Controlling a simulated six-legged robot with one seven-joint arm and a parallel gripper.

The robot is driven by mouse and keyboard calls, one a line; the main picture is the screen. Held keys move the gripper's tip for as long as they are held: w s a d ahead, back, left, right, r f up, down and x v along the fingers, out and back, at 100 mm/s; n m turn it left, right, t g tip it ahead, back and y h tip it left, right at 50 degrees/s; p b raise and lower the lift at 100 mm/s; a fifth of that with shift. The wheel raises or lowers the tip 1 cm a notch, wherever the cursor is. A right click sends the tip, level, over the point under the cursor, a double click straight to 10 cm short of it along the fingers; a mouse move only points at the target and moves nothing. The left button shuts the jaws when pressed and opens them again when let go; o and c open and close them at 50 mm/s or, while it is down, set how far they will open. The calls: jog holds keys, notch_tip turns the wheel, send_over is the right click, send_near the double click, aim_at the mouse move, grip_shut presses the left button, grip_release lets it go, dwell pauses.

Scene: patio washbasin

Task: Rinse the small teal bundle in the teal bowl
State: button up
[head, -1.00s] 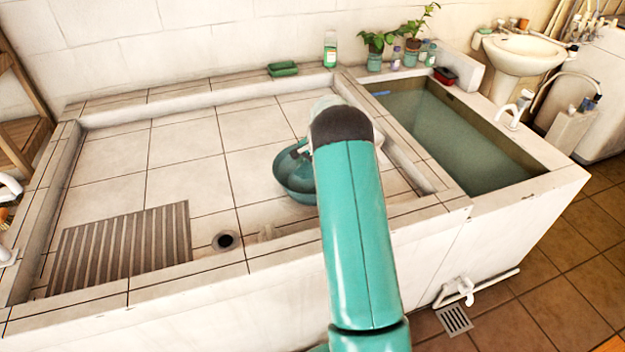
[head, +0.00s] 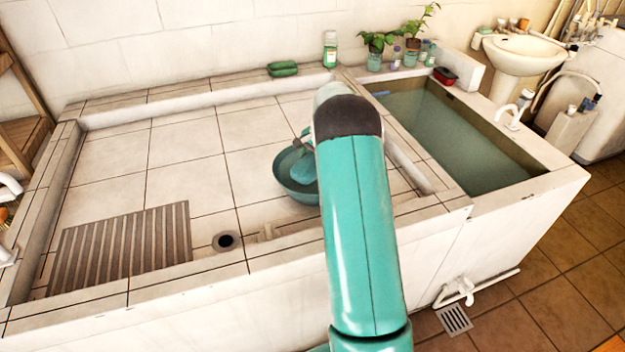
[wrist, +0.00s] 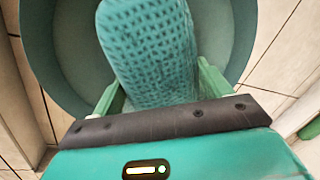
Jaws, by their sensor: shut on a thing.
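The small teal bundle (wrist: 150,50) has a woven, dimpled surface and fills the middle of the wrist view. My gripper (wrist: 157,88) is shut on it, with one green finger on each side. The teal bowl (head: 284,190) stands in the tiled basin, partly hidden behind my arm in the head view. Its round wall (wrist: 62,62) surrounds the bundle in the wrist view. In the head view the bundle (head: 306,169) shows at the bowl's right side, at about rim height. I cannot tell whether it touches the bowl or any water.
A drain hole (head: 226,241) and a slatted grey rack (head: 120,250) lie left of the bowl. A water-filled trough (head: 450,135) is to the right. A green soap dish (head: 283,69), a bottle (head: 330,50) and plants stand on the back ledge.

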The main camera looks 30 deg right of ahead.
jog(key=shift+w+a+v, duration=0.1)
jog(key=shift+w+v, duration=0.15)
jog(key=shift+v, duration=1)
jog(key=shift+w+a+v, duration=0.1)
jog(key=shift+w+v, duration=0.1)
jog(key=shift+v, duration=1.05)
jog(key=shift+w+a+v, duration=0.1)
jog(key=shift+w+v, duration=0.15)
jog(key=shift+v, duration=0.95)
jog(key=shift+s+r, duration=0.1)
jog(key=shift+r, duration=0.05)
